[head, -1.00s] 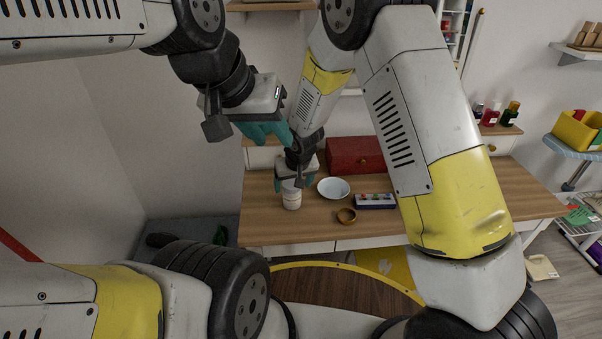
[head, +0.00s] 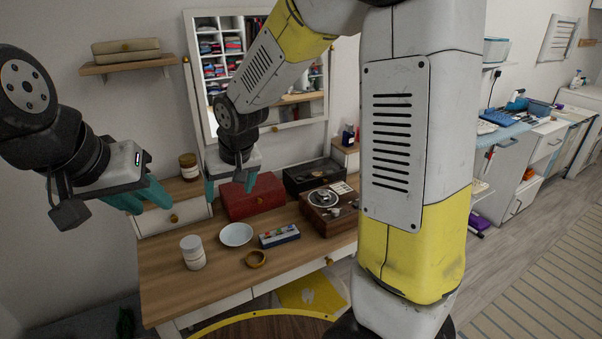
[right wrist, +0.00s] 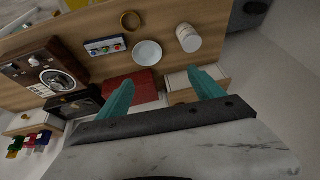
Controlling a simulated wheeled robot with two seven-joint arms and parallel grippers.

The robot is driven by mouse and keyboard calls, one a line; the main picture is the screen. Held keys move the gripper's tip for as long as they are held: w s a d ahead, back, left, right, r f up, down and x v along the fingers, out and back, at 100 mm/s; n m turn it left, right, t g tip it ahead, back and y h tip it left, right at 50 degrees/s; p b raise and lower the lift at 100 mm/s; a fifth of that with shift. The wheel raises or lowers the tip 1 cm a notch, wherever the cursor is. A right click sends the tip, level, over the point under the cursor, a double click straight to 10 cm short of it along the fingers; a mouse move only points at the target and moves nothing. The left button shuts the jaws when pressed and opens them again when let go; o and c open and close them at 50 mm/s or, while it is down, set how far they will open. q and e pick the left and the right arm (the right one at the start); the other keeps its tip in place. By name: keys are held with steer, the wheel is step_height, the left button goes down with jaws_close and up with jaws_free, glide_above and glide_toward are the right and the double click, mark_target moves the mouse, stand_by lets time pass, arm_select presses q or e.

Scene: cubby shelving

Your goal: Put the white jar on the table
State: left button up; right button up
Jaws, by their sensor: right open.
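The white jar (head: 192,252) stands upright on the wooden table (head: 165,285), near its left end. It also shows in the right wrist view (right wrist: 188,38), beyond my fingertips. My right gripper (head: 232,188) is open and empty, raised above the red box and apart from the jar. Its two teal fingers are spread in the right wrist view (right wrist: 162,92), with nothing between them. My left gripper (head: 142,203) hangs in the air left of the table, with teal fingers; their gap is not clear from this side.
A white bowl (head: 236,234), a wooden ring (head: 256,259) and a small colourful box (head: 279,236) lie right of the jar. A red box (head: 252,197) and a record player (head: 328,204) stand behind. A brown jar (head: 189,166) sits on the left drawer unit.

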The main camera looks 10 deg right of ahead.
steer(key=s+d+r+m+t, duration=0.1)
steer(key=s+d+r, duration=0.5)
steer(key=s+d, duration=0.2)
steer(key=s+d+r+m, duration=0.1)
steer(key=s+d+r, duration=0.4)
steer(key=s+d, duration=0.3)
steer(key=shift+s+d+r+m+t, duration=0.3)
steer(key=shift+s+r+m+t, duration=0.1)
steer(key=shift+s, duration=0.85)
